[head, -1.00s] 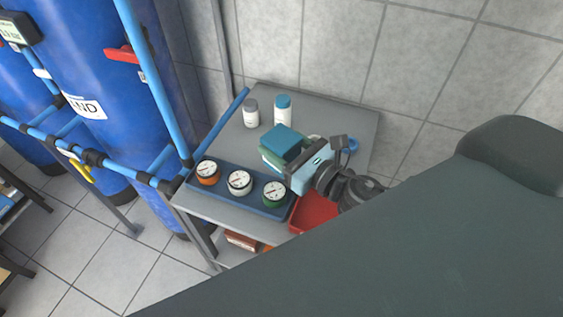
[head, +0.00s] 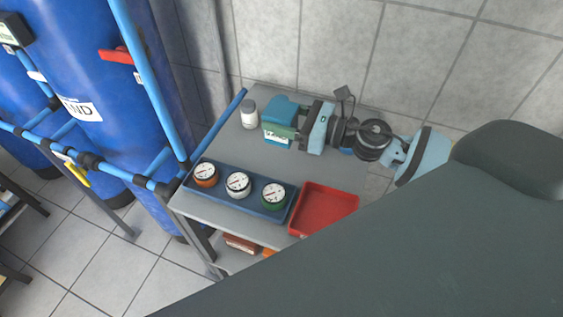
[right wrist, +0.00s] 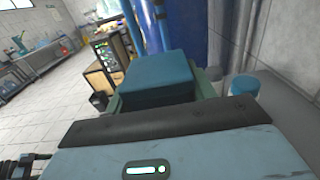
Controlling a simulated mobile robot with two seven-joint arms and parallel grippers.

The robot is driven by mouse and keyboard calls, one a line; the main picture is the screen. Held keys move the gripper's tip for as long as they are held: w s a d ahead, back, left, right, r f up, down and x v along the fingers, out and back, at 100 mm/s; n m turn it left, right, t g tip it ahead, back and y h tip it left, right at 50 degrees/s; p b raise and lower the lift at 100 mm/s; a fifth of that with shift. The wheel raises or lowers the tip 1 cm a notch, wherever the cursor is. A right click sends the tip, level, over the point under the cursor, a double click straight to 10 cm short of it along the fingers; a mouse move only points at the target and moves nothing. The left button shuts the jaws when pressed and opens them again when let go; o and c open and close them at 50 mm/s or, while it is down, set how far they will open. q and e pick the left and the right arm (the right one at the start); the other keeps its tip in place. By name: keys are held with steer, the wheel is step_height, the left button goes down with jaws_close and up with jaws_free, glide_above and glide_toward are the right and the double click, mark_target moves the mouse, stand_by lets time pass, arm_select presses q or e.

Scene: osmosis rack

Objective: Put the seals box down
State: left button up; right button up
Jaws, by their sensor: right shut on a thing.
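My right gripper (head: 298,122) comes in from the right and is shut on the box. The box looks upright; I cannot tell whether its base touches the table. In the right wrist view the box's teal lid (right wrist: 158,76) sits just beyond the gripper's dark edge, which hides its near side. My left gripper is in neither view.
A white bottle with a grey cap (head: 249,113) stands left of the box. A blue-capped bottle (right wrist: 245,87) shows in the right wrist view. A blue tray (head: 216,191) with three gauges and an empty red tray (head: 324,210) lie at the front. A tiled wall is behind.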

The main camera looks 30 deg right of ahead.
mark_target(282, 139)
step_height(282, 139, down, 6)
steer(key=shift+r+b, duration=0.2)
steer(key=shift+b, duration=0.5)
steer(key=shift+f, duration=0.6)
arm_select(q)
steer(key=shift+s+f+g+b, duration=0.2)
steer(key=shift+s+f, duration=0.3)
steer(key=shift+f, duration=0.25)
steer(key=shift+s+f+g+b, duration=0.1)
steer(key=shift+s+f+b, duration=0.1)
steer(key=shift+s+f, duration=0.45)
arm_select(e)
steer(key=shift+f, duration=1.55)
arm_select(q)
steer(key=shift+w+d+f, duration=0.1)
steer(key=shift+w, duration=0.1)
arm_select(e)
steer(key=shift+f, duration=0.2)
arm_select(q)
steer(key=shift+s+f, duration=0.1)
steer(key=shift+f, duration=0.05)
arm_select(e)
steer(key=o, duration=1.1)
steer(key=shift+c, duration=0.2)
